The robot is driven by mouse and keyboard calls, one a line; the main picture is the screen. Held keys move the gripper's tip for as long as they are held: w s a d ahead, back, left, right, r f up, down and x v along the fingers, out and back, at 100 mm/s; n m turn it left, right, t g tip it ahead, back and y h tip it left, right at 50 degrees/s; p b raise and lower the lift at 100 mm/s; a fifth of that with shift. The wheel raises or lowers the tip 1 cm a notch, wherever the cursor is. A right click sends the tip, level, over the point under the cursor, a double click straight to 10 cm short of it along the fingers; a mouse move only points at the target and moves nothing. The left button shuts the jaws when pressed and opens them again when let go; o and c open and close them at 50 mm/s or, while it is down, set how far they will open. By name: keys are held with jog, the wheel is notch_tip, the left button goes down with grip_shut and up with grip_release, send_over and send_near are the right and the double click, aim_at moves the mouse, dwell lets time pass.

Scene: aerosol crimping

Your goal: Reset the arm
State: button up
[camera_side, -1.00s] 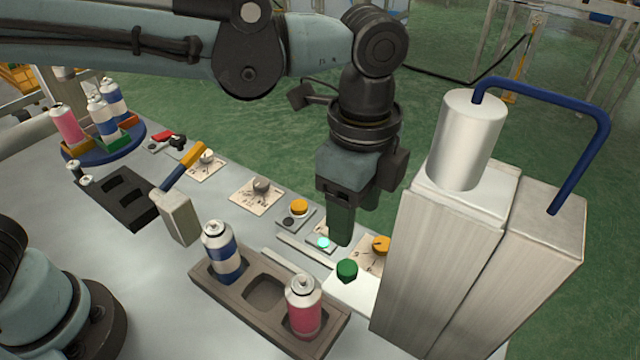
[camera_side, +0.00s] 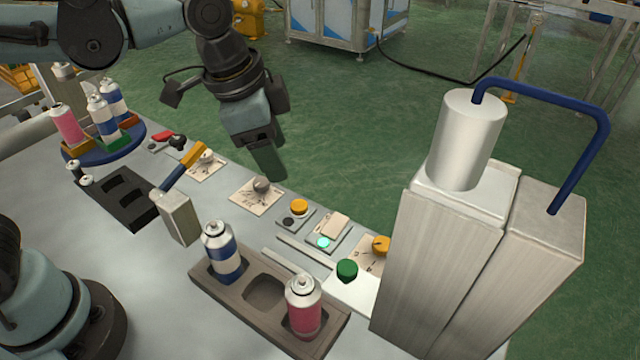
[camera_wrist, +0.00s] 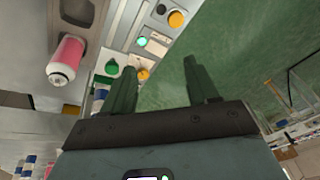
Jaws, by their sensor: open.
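My gripper (camera_side: 268,162) hangs in the air in the side view, above and behind the row of dials and buttons at the table's far edge. In the wrist view my gripper (camera_wrist: 160,80) shows two dark green fingers spread apart with nothing between them. It touches none of the cans or controls. A lit teal button (camera_side: 323,243) sits on a small panel along that row, and it also shows in the wrist view (camera_wrist: 142,41).
A dark tray (camera_side: 210,283) holds a blue can (camera_side: 222,252) and a pink can (camera_side: 304,306), with an empty pocket between. The metal crimping machine (camera_side: 440,250) stands tall at right. A blue turntable (camera_side: 70,158) carries several cans. An orange-handled lever (camera_side: 186,166) stands mid-table.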

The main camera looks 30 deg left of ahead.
jog(key=s+a+f+n+t, duration=0.2)
jog(key=a+n, duration=0.3)
jog(key=a, duration=0.2)
jog(key=s+a+f+n+t+y, duration=0.1)
jog(key=s+a+n+t, duration=0.1)
jog(key=a+n, duration=0.2)
jog(key=a, duration=0.3)
jog(key=shift+f+n, duration=0.35)
jog(key=shift+n, duration=0.05)
